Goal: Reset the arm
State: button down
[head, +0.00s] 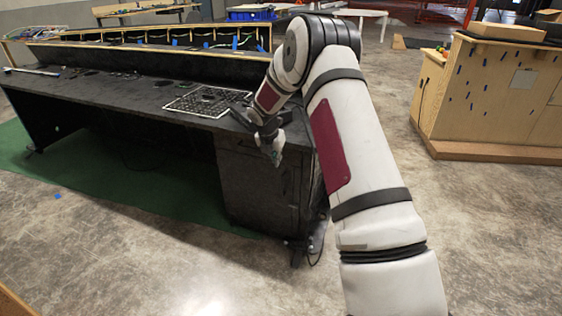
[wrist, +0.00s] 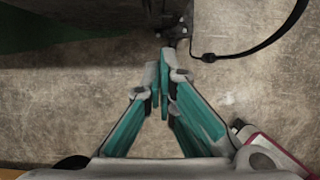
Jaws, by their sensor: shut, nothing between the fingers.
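My gripper (head: 276,158) hangs at the end of my arm in front of the black console's drawer cabinet (head: 262,190) in the head view. In the wrist view my gripper (wrist: 164,82) points down over the concrete floor, its teal-padded fingers together at the tips. It is shut and holds nothing. My white arm with dark red panels reaches from the lower right of the head view and bends down at the elbow. It hides part of the console's right end.
The black console (head: 110,97) carries a white grid panel (head: 207,101). A green mat (head: 130,200) lies under it. A wooden cabinet (head: 500,100) stands at the right. A black cable (wrist: 262,45) and a caster (wrist: 174,32) show near the fingertips in the wrist view. The front floor is clear.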

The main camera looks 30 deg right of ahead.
jog(key=s+a+r+m+p, duration=0.1)
jog(key=s+a+r+m, duration=0.3)
jog(key=r, duration=0.5)
jog(key=s+a+r+m, duration=0.1)
jog(key=s+a+r, duration=0.3)
jog(key=r, duration=0.5)
jog(key=s+a+r+m, duration=0.2)
jog(key=s+r+m, duration=0.15)
jog(key=s, duration=0.35)
jog(key=s+a+r+m, duration=0.3)
jog(key=s+r, duration=0.2)
jog(key=s, duration=0.2)
jog(key=s+a+m+y, duration=0.1)
jog(key=s+a+m, duration=0.3)
jog(key=s, duration=0.6)
jog(key=s+a+m+g+y, duration=0.1)
jog(key=s+a+m, duration=0.3)
jog(key=s, duration=0.5)
jog(key=s+a+m+y, duration=0.2)
jog(key=s+m, duration=0.4)
jog(key=s, duration=0.4)
notch_tip(320, 180, up, 14)
jog(key=t+p, duration=0.2)
jog(key=p, duration=1.1)
jog(key=shift+d+t, duration=0.15)
jog(key=shift+t, duration=0.15)
jog(key=shift+w, duration=0.1)
